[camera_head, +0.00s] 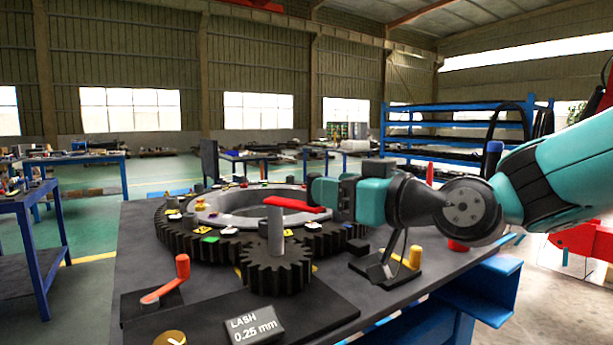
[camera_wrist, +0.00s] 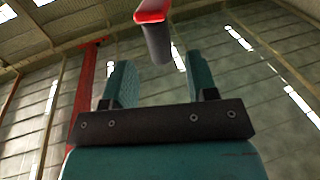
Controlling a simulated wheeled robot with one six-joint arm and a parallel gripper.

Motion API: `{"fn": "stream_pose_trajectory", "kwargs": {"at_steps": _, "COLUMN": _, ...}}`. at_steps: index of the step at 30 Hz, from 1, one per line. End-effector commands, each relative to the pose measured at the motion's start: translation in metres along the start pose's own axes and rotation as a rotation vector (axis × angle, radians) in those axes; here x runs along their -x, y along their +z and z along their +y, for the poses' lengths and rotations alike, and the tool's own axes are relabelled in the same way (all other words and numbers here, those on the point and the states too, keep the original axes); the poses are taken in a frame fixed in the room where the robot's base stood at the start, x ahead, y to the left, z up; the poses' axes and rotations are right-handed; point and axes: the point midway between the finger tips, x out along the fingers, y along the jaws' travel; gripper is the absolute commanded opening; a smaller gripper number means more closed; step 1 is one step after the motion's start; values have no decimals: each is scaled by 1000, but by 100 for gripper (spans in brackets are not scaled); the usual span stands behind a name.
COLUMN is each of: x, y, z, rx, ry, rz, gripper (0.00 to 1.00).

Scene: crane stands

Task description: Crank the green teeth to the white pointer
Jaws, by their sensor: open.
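A large dark ring gear (camera_head: 180,238) lies on the bench with small coloured marks on it. One green mark (camera_head: 210,239) shows on its near side. I cannot clearly pick out the white pointer. A smaller dark pinion (camera_head: 276,272) stands at the ring's near edge. A grey post (camera_head: 275,232) rises from it to a red crank arm (camera_head: 290,203) pointing right. My gripper (camera_head: 325,196) is at the arm's right end, its fingers partly overlapping there. In the wrist view my gripper (camera_wrist: 162,80) is open, and a red-topped grey post (camera_wrist: 156,42) shows beyond the fingers; contact is unclear.
An orange-red lever (camera_head: 166,282) stands on a dark base at left. A "LASH 0.25 mm" plate (camera_head: 255,325) lies in front. A yellow peg (camera_head: 415,257) stands on a small black base at right. Blue shelving (camera_head: 460,125) and other benches are farther back.

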Motion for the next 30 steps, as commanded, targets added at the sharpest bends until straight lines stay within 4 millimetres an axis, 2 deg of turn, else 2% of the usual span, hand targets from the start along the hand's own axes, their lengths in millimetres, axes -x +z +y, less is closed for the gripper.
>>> {"fn": "stream_pose_trajectory", "kwargs": {"at_steps": 3, "x": -27, "y": -1, "z": -1, "rx": 0, "ry": -4, "rz": -1, "gripper": 53}}
{"fn": "stream_pose_trajectory", "kwargs": {"at_steps": 9, "x": -55, "y": 0, "z": -1, "rx": 0, "ry": -2, "rz": -1, "gripper": 53}}
{"fn": "stream_pose_trajectory", "kwargs": {"at_steps": 15, "x": -65, "y": 0, "z": 0, "rx": -1, "ry": 0, "rz": -1, "gripper": 53}}
{"fn": "stream_pose_trajectory", "kwargs": {"at_steps": 22, "x": -65, "y": 0, "z": 0, "rx": 0, "ry": 1, "rz": 0, "gripper": 53}}
{"fn": "stream_pose_trajectory", "kwargs": {"at_steps": 23, "x": -65, "y": 0, "z": 0, "rx": 0, "ry": 1, "rz": 0, "gripper": 48}}
{"fn": "stream_pose_trajectory", "kwargs": {"at_steps": 29, "x": -65, "y": 0, "z": 0, "rx": 0, "ry": 0, "rz": 0, "gripper": 2}}
{"fn": "stream_pose_trajectory", "kwargs": {"at_steps": 30, "x": -65, "y": 0, "z": 0, "rx": 0, "ry": 0, "rz": 0, "gripper": 0}}
